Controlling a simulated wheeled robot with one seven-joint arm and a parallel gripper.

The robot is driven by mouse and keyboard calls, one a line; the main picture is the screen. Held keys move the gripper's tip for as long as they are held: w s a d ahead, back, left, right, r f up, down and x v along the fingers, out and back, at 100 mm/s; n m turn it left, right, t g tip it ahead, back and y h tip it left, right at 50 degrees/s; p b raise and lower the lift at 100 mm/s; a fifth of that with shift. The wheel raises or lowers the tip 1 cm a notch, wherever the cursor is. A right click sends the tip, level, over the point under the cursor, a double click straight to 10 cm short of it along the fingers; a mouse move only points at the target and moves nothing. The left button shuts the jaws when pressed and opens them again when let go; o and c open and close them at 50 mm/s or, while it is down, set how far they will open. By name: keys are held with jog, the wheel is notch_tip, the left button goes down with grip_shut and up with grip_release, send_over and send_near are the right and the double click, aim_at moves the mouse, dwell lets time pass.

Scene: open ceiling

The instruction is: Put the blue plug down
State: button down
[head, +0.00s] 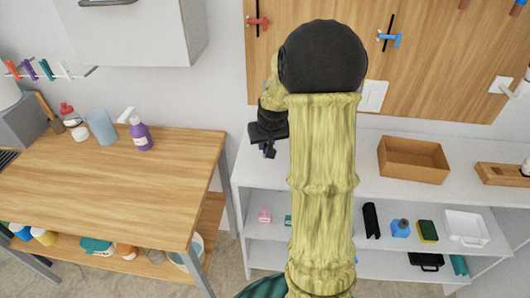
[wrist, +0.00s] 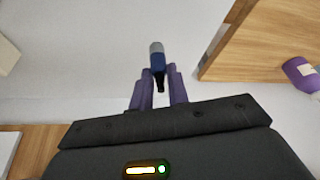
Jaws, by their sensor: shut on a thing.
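The blue plug (wrist: 157,62), dark blue with a grey end, shows at the tips of my gripper's two purple fingers in the wrist view. My gripper (wrist: 160,78) is shut on it. The plug is too small and dark there to make out clearly.
The wooden table (head: 120,185) holds a purple bottle (head: 141,136) and a blue-grey jug (head: 101,127). The table's front is clear.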

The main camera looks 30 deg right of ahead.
aim_at(264, 152)
jog(key=shift+a, duration=0.25)
jog(key=shift+f, duration=0.35)
notch_tip(264, 152, down, 3)
jog(key=shift+f, duration=0.1)
jog(key=c, duration=1.4)
grip_release()
jog(key=shift+o, duration=0.2)
